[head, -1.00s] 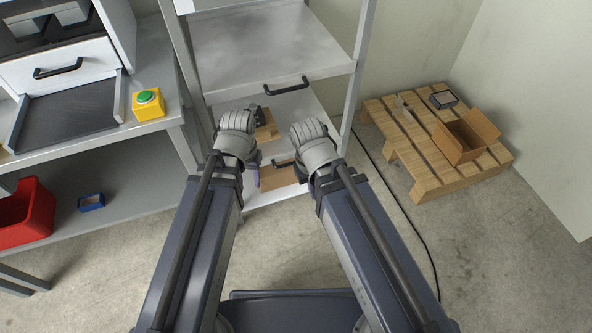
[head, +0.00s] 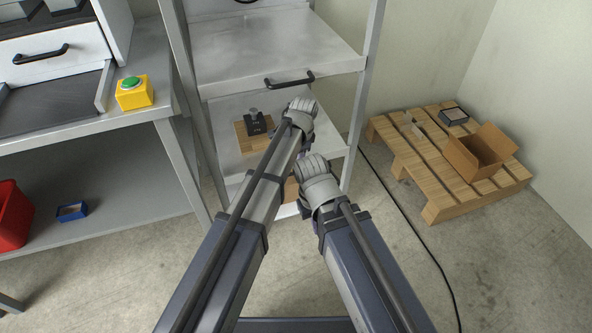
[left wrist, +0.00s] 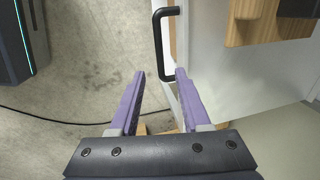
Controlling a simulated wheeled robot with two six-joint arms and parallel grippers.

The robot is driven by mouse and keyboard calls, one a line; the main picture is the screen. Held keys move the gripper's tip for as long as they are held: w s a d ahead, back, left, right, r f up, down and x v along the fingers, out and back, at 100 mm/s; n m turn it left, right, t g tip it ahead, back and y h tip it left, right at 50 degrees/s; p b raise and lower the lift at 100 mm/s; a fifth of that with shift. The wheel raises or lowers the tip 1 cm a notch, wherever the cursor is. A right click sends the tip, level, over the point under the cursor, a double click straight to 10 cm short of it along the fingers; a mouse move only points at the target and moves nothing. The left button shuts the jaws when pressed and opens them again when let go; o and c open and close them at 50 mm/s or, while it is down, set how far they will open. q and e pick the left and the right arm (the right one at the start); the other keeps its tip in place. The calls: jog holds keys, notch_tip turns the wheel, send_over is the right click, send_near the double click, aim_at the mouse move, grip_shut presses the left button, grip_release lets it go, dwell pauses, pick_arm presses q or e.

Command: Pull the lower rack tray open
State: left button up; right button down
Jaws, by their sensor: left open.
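The lower rack tray (head: 225,108) is a pale metal shelf in the grey rack. A wooden block (head: 250,142) with a dark metal fixture (head: 257,122) sits on it. My arms cover its front handle in the head view. The left wrist view shows a black bar handle (left wrist: 165,40) on the tray's front edge. My left gripper (left wrist: 160,74) is open, with purple fingers; one end of the handle shows between the fingertips, and contact cannot be told. My right gripper (head: 312,165) is beside the left one, lower in the picture; its fingers are hidden.
The upper tray with its black handle (head: 290,79) is above. A workbench with a yellow button box (head: 134,94) is on the left. A wooden pallet (head: 440,200) with an open carton (head: 478,152) is on the right. A cable (head: 420,245) crosses the floor.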

pick_arm(q)
jog(key=shift+w+a+f+b, duration=0.1)
jog(key=shift+w+f+b, duration=0.15)
jog(key=shift+f+b, duration=1.05)
jog(key=shift+w+a+f+b, duration=0.1)
jog(key=shift+w+f+b, duration=0.1)
jog(key=shift+f+b, duration=1.1)
jog(key=shift+w+a+f+b, duration=0.1)
jog(key=shift+w+f+b, duration=0.15)
jog(key=shift+f+b, duration=1.05)
grip_shut()
